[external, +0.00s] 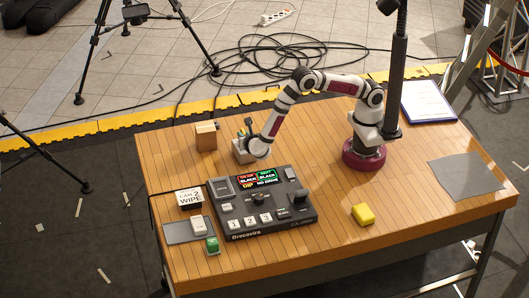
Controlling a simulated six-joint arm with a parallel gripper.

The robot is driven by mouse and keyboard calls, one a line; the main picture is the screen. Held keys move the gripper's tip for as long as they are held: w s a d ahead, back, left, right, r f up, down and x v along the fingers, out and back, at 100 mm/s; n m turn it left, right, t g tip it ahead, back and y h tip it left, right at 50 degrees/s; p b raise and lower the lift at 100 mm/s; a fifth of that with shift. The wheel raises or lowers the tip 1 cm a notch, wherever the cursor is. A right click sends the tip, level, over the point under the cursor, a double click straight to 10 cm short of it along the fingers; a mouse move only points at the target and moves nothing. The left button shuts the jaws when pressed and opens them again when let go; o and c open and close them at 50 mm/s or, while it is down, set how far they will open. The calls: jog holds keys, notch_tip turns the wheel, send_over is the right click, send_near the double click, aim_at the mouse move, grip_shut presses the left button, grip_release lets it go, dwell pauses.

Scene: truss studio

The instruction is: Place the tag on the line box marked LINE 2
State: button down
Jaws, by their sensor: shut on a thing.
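My gripper (247,136) is at the back left of the wooden table, low beside a small grey holder (240,154) with small upright items at its top. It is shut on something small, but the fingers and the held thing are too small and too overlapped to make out. I cannot tell whether the held thing touches the holder. I cannot pick out the tag for certain. No LINE 2 marking is readable, so I cannot tell which object is the line box.
A dark switcher console (262,206) fills the table's middle left. A wooden box (206,136) and yellow block (363,214) stand apart.

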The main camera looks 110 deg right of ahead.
jog(key=shift+f, duration=0.15)
jog(key=c, duration=0.9)
grip_release()
